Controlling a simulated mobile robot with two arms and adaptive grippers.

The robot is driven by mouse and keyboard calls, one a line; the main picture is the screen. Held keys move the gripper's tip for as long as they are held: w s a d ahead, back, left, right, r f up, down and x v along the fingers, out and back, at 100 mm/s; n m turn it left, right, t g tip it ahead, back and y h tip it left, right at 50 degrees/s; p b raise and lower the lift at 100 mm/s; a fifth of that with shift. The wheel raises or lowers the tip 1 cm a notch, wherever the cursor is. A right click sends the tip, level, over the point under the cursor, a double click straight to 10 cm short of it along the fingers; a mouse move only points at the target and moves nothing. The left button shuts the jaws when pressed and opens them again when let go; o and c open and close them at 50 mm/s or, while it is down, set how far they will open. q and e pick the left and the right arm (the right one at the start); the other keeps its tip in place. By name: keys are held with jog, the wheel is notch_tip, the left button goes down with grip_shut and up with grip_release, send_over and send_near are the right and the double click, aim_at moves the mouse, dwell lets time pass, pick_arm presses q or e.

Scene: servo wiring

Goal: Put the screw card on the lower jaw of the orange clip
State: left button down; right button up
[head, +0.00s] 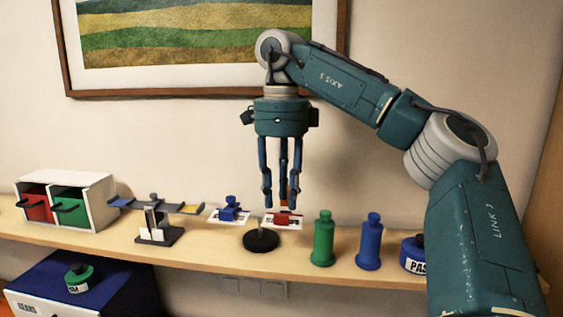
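My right gripper (281,200) points straight down over the shelf, its blue fingers apart. Just below the fingertips is a white card (297,223) with dark lettering, mostly unreadable, and a red part (283,218) on it. I cannot tell whether the fingers touch either. A narrow orange piece (284,192) shows among the fingers; it may belong to the orange clip, whose jaws I cannot make out. A second white card (241,219) with a blue part (229,208) on it is left of the gripper. My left gripper is not in view.
A round black base (261,241) stands below the cards. Green (323,240) and blue (369,243) bottles stand to the right, then a blue labelled pot (412,254). A balance (156,219) and a white box with red and green drawers (70,202) are to the left.

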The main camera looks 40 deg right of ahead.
aim_at(281, 216)
notch_tip(281, 216, up, 8)
dwell(0.4)
jog(key=shift+a, duration=0.1)
dwell(0.5)
